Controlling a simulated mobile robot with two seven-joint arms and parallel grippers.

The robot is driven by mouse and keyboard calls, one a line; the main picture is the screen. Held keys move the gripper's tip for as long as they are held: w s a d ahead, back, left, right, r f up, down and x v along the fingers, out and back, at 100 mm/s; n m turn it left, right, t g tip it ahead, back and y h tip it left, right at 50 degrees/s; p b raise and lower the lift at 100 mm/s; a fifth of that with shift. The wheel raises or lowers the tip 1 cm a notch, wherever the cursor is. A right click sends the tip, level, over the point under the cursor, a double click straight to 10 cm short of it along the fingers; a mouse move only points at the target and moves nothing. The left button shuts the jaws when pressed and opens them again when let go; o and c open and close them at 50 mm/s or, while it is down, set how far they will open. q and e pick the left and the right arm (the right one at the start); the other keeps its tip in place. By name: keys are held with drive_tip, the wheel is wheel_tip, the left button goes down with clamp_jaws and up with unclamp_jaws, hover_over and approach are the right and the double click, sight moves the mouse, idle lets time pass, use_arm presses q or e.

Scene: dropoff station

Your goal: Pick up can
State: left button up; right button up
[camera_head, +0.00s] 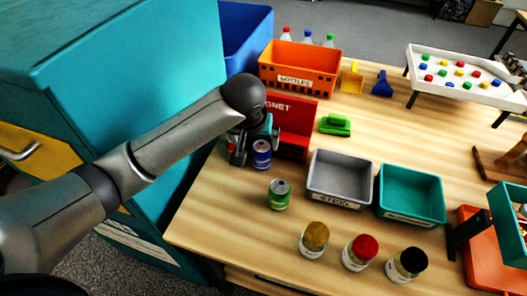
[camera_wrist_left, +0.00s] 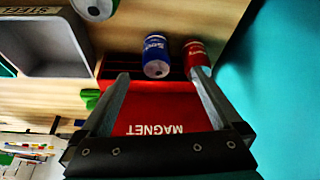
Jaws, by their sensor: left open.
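A blue can (camera_head: 261,158) stands on the wooden table beside the red magnet box, and a red can (camera_head: 231,159) is partly hidden behind my gripper. A green can with a silver top (camera_head: 280,195) stands closer to the front edge. My left gripper (camera_head: 254,143) is open and empty close to the blue and red cans. In the left wrist view, the blue can (camera_wrist_left: 156,55) shows beyond the gap between the fingertips (camera_wrist_left: 161,76), and the red can (camera_wrist_left: 196,56) is near the right fingertip. My right gripper is not in view.
A grey STEEL bin (camera_head: 340,188) and a teal bin (camera_head: 411,195) stand right of the cans. The red MAGNET box (camera_head: 296,118) is just behind them, with an orange crate (camera_head: 300,70) further back. Several jars stand in front. A teal cabinet (camera_head: 150,60) borders the left.

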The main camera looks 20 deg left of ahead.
sight(258, 152)
use_arm(q)
drive_tip(key=b+x, duration=0.1)
drive_tip(key=x, duration=0.5)
drive_tip(key=shift+f, duration=0.1)
drive_tip(key=shift+w+f+b, duration=0.3)
drive_tip(key=shift+f, duration=0.3)
drive_tip(key=x, duration=0.1)
drive_tip(key=b+x, duration=0.1)
drive_tip(key=x, duration=0.2)
drive_tip(key=shift+w+d+f, duration=0.25)
drive_tip(key=shift+d+f, duration=0.1)
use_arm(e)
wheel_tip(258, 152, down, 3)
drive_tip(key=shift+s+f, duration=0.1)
use_arm(q)
drive_tip(key=c, duration=1.4)
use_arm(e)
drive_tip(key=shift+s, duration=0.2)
use_arm(q)
drive_tip(key=shift+r, duration=0.1)
wheel_tip(258, 152, up, 20)
drive_tip(key=p, duration=0.3)
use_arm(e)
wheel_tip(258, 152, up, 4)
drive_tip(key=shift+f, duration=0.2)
